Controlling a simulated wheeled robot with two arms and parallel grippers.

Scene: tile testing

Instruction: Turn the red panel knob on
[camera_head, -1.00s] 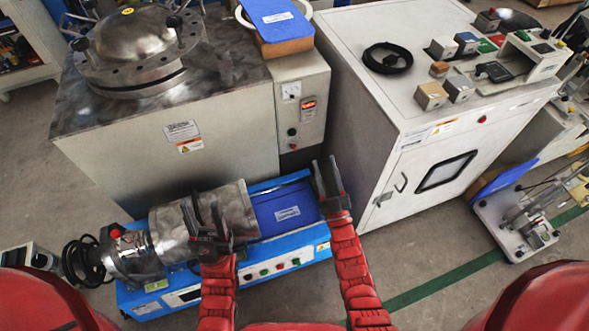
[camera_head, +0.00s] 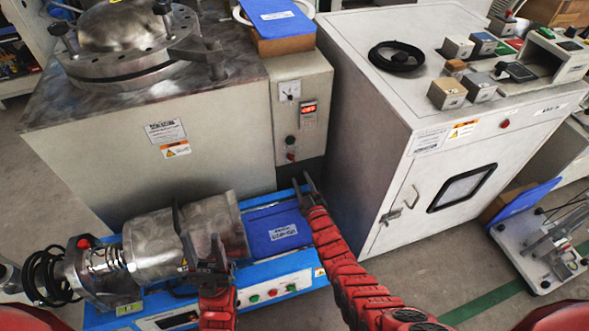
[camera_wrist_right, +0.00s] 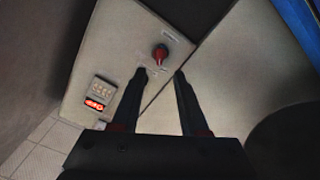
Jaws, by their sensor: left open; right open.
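The red panel knob (camera_wrist_right: 160,53) shows in the right wrist view on a light grey panel, just beyond my fingertips. In the head view the same knob (camera_head: 291,156) is small, low on the control panel (camera_head: 315,82) of the steel-topped machine. My right gripper (camera_wrist_right: 160,73) is open and empty, with its two fingers pointing toward the knob and apart from it. In the head view my right gripper (camera_head: 304,188) is just below the panel. My left gripper (camera_head: 197,232) is open, in front of the metal cylinder (camera_head: 215,225) on the blue machine.
The blue machine (camera_head: 265,277) lies below the panel, with a blue plate (camera_head: 272,222) on its top. A white cabinet (camera_head: 425,190) stands close on the right. A red lit display (camera_head: 308,108) is above the knob on the panel.

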